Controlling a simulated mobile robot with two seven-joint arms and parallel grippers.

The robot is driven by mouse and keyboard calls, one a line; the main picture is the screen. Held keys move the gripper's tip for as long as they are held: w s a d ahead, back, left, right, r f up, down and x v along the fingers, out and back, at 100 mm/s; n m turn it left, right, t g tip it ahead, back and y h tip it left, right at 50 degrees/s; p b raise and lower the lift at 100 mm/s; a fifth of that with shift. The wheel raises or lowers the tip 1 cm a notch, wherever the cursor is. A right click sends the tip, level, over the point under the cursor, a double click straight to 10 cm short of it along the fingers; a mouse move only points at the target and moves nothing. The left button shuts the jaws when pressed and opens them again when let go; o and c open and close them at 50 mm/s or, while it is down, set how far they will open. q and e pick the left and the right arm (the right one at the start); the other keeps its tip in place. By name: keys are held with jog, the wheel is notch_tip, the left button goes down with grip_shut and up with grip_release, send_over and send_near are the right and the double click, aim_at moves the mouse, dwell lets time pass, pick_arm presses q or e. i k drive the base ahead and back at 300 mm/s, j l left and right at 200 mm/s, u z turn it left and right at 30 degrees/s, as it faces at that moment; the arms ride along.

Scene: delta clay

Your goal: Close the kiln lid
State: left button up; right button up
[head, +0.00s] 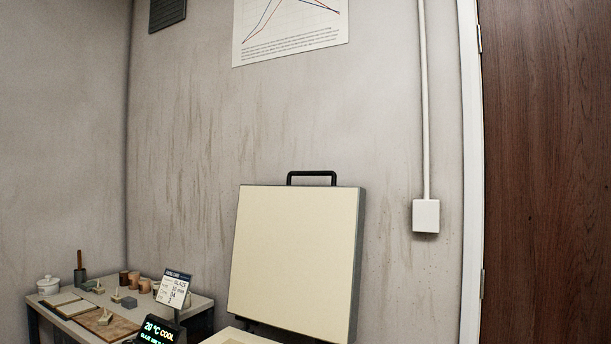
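The kiln lid (293,258) stands raised and open, close to upright, with its cream inner face toward me. A black handle (312,174) sits on its top edge. Only a pale strip of the kiln body (232,337) shows below the lid at the bottom edge. A dark display (158,332) beside it reads 20 °C COOL in lit text. The rest of the kiln is cut off below. Neither of my grippers is in view.
A table (205,302) at the lower left holds cups, a white lidded pot (48,284), boards, small pieces and a glaze sign (173,289). A wall stands behind the lid, with a conduit box (426,216). A brown door (548,170) is at right.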

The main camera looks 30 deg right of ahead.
aim_at(297, 263)
jog(key=l+u, duration=0.2)
jog(key=l, duration=0.25)
jog(key=k+l+u, duration=0.2)
jog(key=l, duration=0.2)
jog(key=i+l+u, duration=0.15)
jog(key=l, duration=0.15)
jog(key=l+u, duration=0.1)
jog(key=l, duration=0.2)
jog(key=i+l+u, duration=0.15)
jog(key=l, duration=0.15)
